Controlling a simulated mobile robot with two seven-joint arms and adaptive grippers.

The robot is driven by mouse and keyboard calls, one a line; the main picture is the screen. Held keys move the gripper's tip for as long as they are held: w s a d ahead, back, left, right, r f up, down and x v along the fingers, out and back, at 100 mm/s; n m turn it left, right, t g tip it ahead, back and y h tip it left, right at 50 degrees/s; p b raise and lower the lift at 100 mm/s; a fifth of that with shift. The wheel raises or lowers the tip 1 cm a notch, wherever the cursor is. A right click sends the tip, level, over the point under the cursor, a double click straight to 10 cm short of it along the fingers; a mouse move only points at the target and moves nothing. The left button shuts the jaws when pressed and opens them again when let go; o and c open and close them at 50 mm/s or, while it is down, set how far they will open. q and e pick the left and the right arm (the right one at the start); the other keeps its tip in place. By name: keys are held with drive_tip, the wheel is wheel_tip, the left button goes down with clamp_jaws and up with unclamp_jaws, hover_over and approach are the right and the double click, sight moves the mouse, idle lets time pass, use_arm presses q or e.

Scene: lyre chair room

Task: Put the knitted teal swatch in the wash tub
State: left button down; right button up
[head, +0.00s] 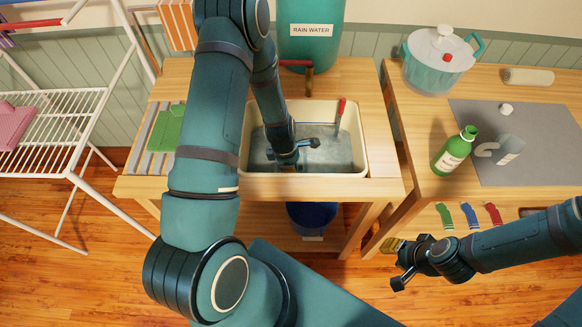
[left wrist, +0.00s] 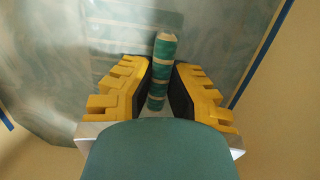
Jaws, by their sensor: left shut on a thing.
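The wash tub (head: 361,130) is a cream basin set in the wooden stand, with greyish water (head: 330,155) in it. My left gripper (left wrist: 162,80) is shut on the teal swatch (left wrist: 164,48), a narrow teal piece with pale stripes standing up between the yellow fingers. In the head view my left arm reaches down into the tub and hides the fingers and the swatch. I cannot tell whether the swatch touches the water. My right gripper (head: 405,272) is out over the floor in front of the right table, and its fingers are unclear.
A red-handled tool (head: 341,108) stands in the tub. A green cloth (head: 168,128) lies on the slatted board left of it. A water barrel (head: 310,45) with tap stands behind. The right table holds a green bottle (head: 455,150), a jug (head: 505,150) and a lidded pot (head: 437,62).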

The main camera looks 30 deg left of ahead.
use_arm(q)
drive_tip(key=shift+f, duration=0.2)
drive_tip(key=c, duration=1.1)
unclamp_jaws()
drive_tip(key=shift+r, duration=0.25)
drive_tip(key=r+p, duration=0.1)
drive_tip(key=r, duration=0.3)
drive_tip(key=a+r+p, duration=0.1)
drive_tip(key=r, duration=0.3)
drive_tip(key=s+r+p, duration=0.1)
drive_tip(key=r, duration=0.2)
drive_tip(key=shift+a+r, duration=0.25)
drive_tip(key=shift+r, duration=0.15)
